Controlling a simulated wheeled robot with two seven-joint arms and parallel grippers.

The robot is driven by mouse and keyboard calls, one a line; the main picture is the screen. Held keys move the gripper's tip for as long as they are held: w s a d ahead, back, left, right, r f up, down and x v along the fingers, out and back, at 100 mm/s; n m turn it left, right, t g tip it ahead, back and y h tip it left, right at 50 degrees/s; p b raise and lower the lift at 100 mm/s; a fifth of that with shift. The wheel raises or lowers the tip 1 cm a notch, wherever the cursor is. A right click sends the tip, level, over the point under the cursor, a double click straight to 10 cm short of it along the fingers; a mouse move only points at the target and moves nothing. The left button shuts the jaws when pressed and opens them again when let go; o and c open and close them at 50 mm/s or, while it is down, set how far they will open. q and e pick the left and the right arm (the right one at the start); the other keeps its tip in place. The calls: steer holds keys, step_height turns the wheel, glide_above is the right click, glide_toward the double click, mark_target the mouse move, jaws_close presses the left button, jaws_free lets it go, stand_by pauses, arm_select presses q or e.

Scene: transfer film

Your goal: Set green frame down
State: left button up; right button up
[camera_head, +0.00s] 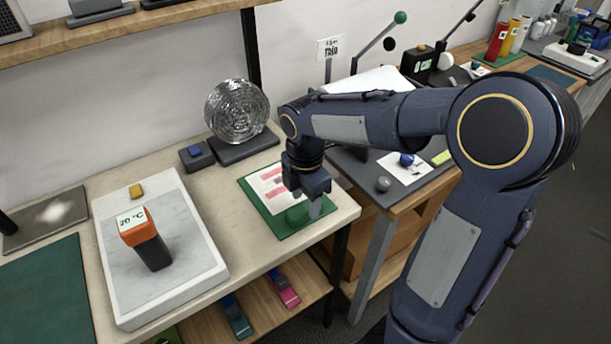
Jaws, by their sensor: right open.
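The green frame (252,195) lies flat on the beige bench near its right end. It holds a white sheet with pink bands and has a green knob (296,215) at its near right part. My right gripper (306,208) points down over the right part of the frame, beside the knob, and is open. A grey finger shows just right of the knob. The gripper and wrist hide part of the sheet and frame, and I cannot tell whether the fingers touch the knob. My left gripper is not in view.
A white slab (190,235) with an orange-topped thermometer (138,228) stands left. A foil-like disc (237,110) on a dark base stands behind the frame. A grey table (350,170) with a grey ball knob (383,184) adjoins at right. Bare bench lies between slab and frame.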

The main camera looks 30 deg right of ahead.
step_height(320, 180, up, 8)
steer(key=s+a+f+m+t+y, duration=0.2)
steer(key=s+m, duration=0.6)
steer(key=m, duration=0.2)
steer(key=s+a+f+m+t+y, duration=0.1)
steer(key=s+a+m+t, duration=0.1)
steer(key=s+m, duration=0.7)
steer(key=shift+f+m+t+y, duration=0.35)
steer(key=shift+m+t+y, duration=0.05)
steer(key=shift+m+t, duration=0.45)
steer(key=shift+a, duration=0.1)
